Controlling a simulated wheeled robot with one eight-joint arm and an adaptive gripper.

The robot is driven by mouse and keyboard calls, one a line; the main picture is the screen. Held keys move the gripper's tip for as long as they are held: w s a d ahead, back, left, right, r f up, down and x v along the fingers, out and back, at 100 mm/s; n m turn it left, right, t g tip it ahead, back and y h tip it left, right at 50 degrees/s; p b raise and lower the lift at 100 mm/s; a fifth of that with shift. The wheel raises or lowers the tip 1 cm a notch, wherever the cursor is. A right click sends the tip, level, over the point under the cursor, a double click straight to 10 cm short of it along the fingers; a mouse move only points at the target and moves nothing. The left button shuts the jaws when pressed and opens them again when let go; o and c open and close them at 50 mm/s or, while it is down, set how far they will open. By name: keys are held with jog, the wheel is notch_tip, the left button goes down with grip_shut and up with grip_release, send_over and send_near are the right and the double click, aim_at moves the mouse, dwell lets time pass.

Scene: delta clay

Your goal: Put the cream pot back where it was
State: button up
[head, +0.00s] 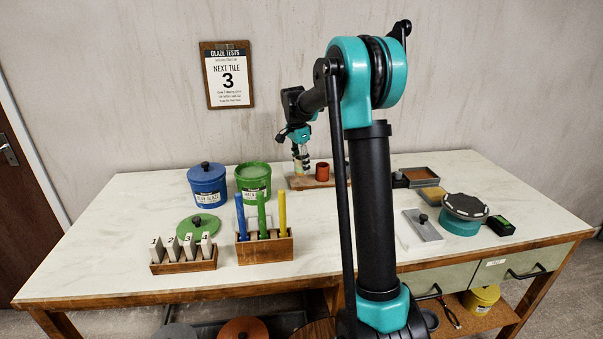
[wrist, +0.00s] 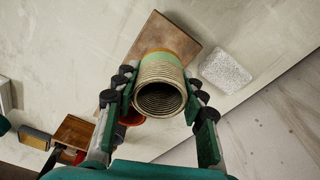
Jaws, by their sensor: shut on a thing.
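My gripper (head: 301,160) is shut on the cream pot (head: 298,153), low at the back of the table. In the wrist view the fingers of my gripper (wrist: 158,92) press on both sides of the cream pot (wrist: 160,86). The pot is ribbed, with a green band and an orange end. Its open mouth faces the wrist camera. The pot is over the wooden board (head: 296,184), which also shows in the wrist view (wrist: 157,32). I cannot tell whether the pot touches the board. A red pot (head: 322,172) stands on the board, right of the cream pot.
A green bucket (head: 253,181) and a blue bucket (head: 207,184) stand left of the board. A holder (head: 265,252) with coloured sticks is in front. Trays (head: 417,173) and a turntable (head: 463,215) are at right. A pale speckled block (wrist: 225,70) lies beside the board.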

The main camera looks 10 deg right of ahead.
aim_at(301, 172)
jog(key=shift+f, duration=1.7)
jog(key=o, duration=1.2)
jog(key=shift+f, duration=0.1)
jog(key=r, duration=0.4)
jog(key=a+r, duration=0.1)
jog(key=r, duration=0.7)
jog(key=shift+s+a+r, duration=0.1)
jog(key=shift+s+a, duration=0.05)
jog(key=shift+s, duration=0.1)
